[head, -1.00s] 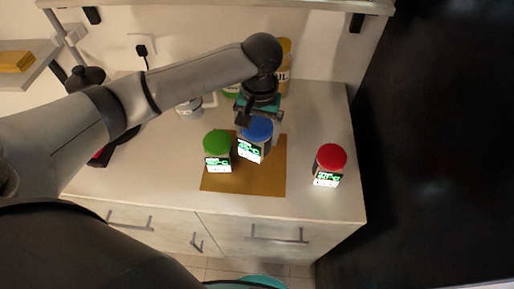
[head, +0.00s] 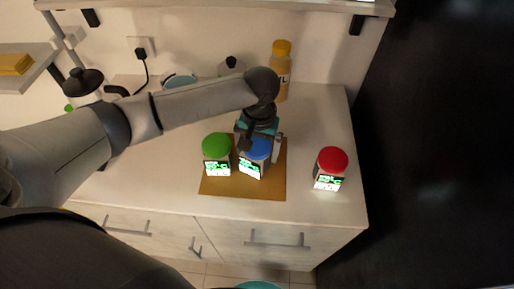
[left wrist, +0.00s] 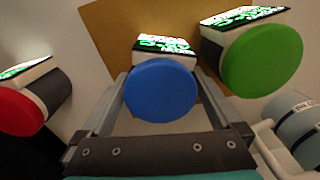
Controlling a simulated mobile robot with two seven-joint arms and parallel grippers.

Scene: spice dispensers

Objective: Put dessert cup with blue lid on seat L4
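The cup with the blue lid (head: 257,149) stands upright at the brown mat (head: 222,187), close to the right of a green-lidded cup (head: 216,146). My left gripper (head: 260,144) reaches down over it from behind. In the left wrist view my left gripper's fingers (left wrist: 160,88) lie along both sides of the blue-lidded cup (left wrist: 160,92) and look shut on it. Whether its base touches the mat is hard to tell. No seat marking reading L4 can be made out. My right gripper is not in view.
A red-lidded cup (head: 331,160) stands right of the mat. A yellow-capped bottle (head: 281,70) stands at the back of the white counter (head: 315,110). The counter between mat and red cup is free.

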